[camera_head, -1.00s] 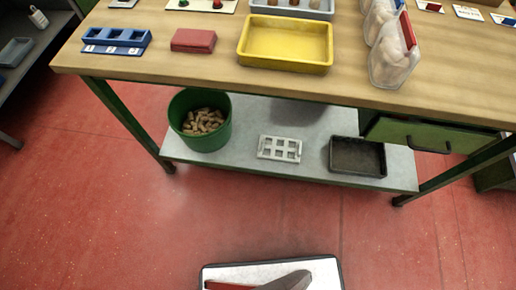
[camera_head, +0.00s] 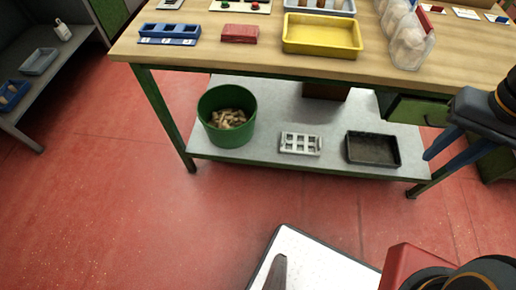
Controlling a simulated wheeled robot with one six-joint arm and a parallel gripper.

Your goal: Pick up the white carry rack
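The white carry rack (camera_head: 287,151) lies on the grey lower shelf (camera_head: 240,164) of the workbench. It is a small frame with several square openings, and they look empty. It sits between a green bucket and a black tray, apart from both. My gripper (camera_head: 428,170) is at the right of the view, pointing down and left. Its two dark blue fingers are spread, with nothing visible between them. It is well to the right of the rack and not touching it.
The green bucket (camera_head: 225,138) holds corks. The black tray (camera_head: 373,163) is right of the rack. The wooden tabletop (camera_head: 260,56) overhangs the shelf and carries a yellow tray (camera_head: 322,48) and a blue rack (camera_head: 170,41).

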